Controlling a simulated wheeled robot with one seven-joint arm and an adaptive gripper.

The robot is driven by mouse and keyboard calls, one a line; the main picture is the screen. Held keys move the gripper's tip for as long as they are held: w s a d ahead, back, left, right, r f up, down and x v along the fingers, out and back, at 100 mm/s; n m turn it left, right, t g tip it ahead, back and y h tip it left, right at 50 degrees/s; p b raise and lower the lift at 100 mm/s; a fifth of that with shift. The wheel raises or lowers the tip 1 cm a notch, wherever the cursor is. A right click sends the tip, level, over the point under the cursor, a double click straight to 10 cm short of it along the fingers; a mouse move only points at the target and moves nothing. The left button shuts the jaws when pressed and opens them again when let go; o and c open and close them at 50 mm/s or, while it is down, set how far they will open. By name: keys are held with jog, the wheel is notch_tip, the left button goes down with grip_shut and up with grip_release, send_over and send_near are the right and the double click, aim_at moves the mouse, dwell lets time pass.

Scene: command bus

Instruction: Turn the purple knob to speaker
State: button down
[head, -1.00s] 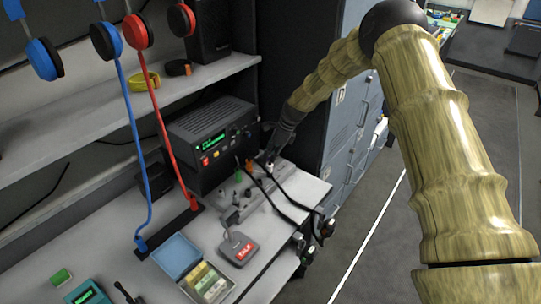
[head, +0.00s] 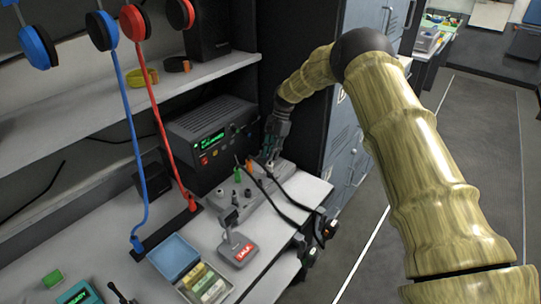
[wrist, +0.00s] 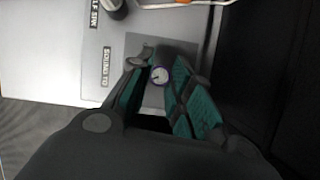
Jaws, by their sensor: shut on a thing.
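A small round knob with a purple rim and a pale face (wrist: 160,75) is between my fingertips in the wrist view. It stands on a dark plate (wrist: 133,46) beside a label that reads "SOUND TO". My gripper (wrist: 158,82) has teal inner pads and is shut on the knob's sides. A short pointer mark shows on the knob's face, but which setting it indicates is unclear. In the head view my gripper (head: 269,155) points down at the back right of the grey panel (head: 262,190), and the knob is hidden there.
A black radio unit with a green display (head: 210,135) stands just left of my gripper. A "TALK" microphone base (head: 238,249) stands nearer. Blue-grey lockers (head: 345,140) rise to the right.

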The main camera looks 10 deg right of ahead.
jog(key=shift+w+n+g+h+b, duration=0.1)
jog(key=shift+n+g+h+b, duration=0.35)
jog(key=shift+n, duration=1.55)
jog(key=c, duration=1.3)
grip_release()
notch_tip(320, 180, up, 10)
